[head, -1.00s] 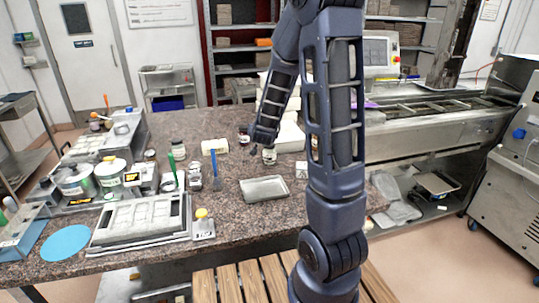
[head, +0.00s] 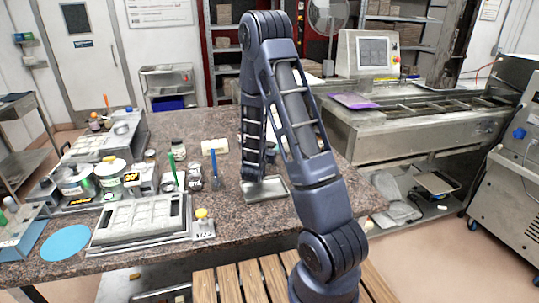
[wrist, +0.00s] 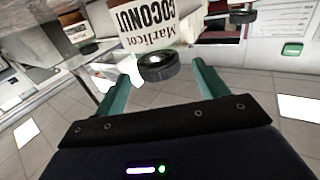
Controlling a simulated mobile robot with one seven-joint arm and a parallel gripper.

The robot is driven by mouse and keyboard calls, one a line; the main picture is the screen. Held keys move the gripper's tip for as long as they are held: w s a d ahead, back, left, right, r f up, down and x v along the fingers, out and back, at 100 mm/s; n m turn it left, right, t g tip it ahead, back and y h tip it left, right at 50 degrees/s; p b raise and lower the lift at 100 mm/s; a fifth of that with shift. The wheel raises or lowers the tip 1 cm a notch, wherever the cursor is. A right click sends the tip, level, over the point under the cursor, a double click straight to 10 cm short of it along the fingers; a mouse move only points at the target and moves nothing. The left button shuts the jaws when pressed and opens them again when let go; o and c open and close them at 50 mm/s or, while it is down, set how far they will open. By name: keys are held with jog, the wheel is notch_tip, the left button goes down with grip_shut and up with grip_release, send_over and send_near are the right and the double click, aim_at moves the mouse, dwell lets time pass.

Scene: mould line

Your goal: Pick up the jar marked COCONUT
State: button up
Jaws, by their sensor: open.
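The jar marked COCONUT (wrist: 162,22) shows upside down at the top of the wrist view. It has a white label with dark letters and a black lid (wrist: 158,68). My gripper (wrist: 163,70) is open, its green fingers apart on either side of the lid in the picture. I cannot tell whether they touch it. In the head view my arm covers the gripper's fingers, and I cannot make out the COCONUT jar there.
A shallow metal tray (head: 266,190) lies on the speckled counter (head: 225,225) right by my arm. Small jars (head: 178,148), a white block (head: 214,146) and moulds (head: 140,217) stand to the left. A conveyor machine (head: 400,125) is at the right.

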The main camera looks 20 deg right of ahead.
aim_at(270, 142)
jog(key=shift+x, duration=2.45)
jog(key=c, duration=1.6)
jog(key=shift+o, duration=0.2)
jog(key=shift+r, duration=0.1)
